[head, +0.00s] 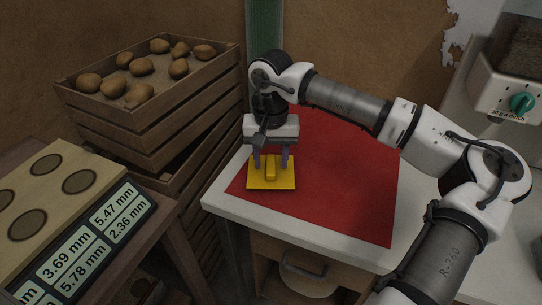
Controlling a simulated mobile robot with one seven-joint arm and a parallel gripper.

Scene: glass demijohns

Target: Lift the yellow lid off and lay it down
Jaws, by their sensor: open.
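The yellow lid (285,183) is a flat square plate with a raised bar handle on top. It lies flat on the red mat (350,190) near the front left of the white table. My gripper (271,169) points down over the lid. Its two fingers are open, one on each side of the handle, with their tips close to the plate. Whether the fingers touch the handle cannot be told. No container shows under the lid, and no demijohn is in view.
Slatted wooden crates (160,130) with several potatoes stand left of the table. A board with dark round discs (46,164) and a display panel (90,243) with millimetre readings are at the lower left. The mat is bare to the right of the lid. A device with a green knob (521,103) is at the right.

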